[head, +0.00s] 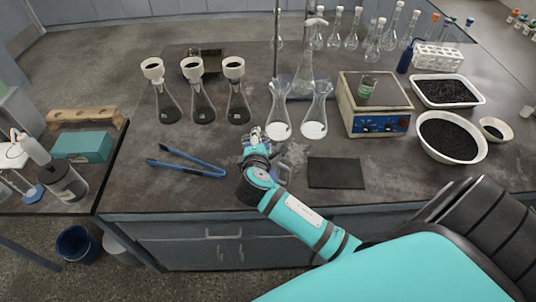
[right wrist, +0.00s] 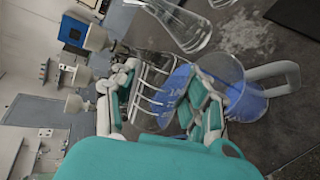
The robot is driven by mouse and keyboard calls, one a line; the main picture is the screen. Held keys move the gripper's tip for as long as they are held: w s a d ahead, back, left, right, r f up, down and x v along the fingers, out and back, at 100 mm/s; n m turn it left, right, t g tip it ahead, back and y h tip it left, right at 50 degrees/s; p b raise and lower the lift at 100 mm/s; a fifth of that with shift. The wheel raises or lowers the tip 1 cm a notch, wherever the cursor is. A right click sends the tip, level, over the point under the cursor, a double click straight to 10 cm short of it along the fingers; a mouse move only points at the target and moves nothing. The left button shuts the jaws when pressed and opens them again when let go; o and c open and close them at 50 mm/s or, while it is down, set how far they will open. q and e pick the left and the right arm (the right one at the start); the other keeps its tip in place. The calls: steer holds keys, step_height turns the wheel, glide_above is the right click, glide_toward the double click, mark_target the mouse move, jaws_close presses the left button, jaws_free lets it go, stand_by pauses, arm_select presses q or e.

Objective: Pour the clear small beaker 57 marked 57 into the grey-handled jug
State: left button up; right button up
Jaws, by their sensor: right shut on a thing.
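My right gripper (head: 256,136) is over the bench near its front edge. It also shows in the right wrist view (right wrist: 160,98), its teal and white fingers shut on a clear small beaker (right wrist: 150,86) with white graduation lines. The number on the beaker is not readable, and its exact tilt is hard to tell. The grey-handled jug (right wrist: 278,72) is right beside the fingers, clear-walled with blue showing low in it. In the head view the jug (head: 284,170) is partly hidden by my right arm. My left gripper is not in view.
Blue tongs (head: 186,168) lie left of the gripper. Several flasks, two with white powder (head: 278,128), stand behind it. A dark mat (head: 336,172) lies to the right, before a balance (head: 376,122) and bowls of dark grains (head: 440,152).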

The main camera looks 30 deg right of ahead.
steer(key=shift+a+r, duration=0.1)
steer(key=shift+a, duration=0.2)
steer(key=shift+d, duration=0.2)
steer(key=shift+a, duration=0.2)
steer(key=shift+d, duration=0.1)
